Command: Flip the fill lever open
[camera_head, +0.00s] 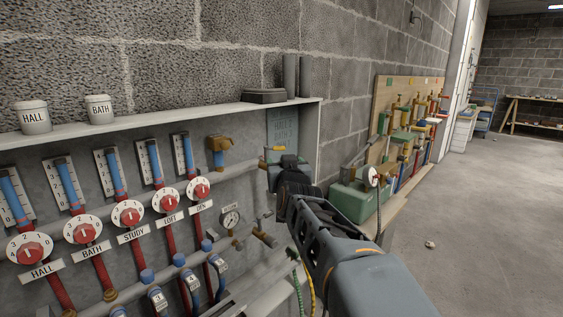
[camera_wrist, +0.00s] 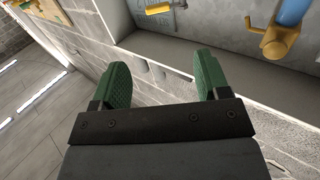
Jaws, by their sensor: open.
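A small yellow-handled lever (camera_wrist: 157,8) shows at the top edge of the wrist view, on the grey cabinet back. A yellow handle also shows in the head view (camera_head: 275,148), just beside my gripper (camera_head: 284,161); I take it as the fill lever, but no label for it is readable. My gripper's green fingers (camera_wrist: 165,81) are open, wide apart, with nothing between them. The lever lies beyond the fingertips, apart from them. My wrist and forearm hide part of the cabinet's right end in the head view.
A brass valve (camera_head: 216,146) sits left of the gripper; a pressure gauge (camera_head: 230,219) is below. Red dials (camera_head: 129,213) and blue tubes line the cabinet. A shelf (camera_head: 150,122) runs above. A wooden board (camera_head: 400,125) and green box (camera_head: 352,202) stand right. Floor at right is mostly clear.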

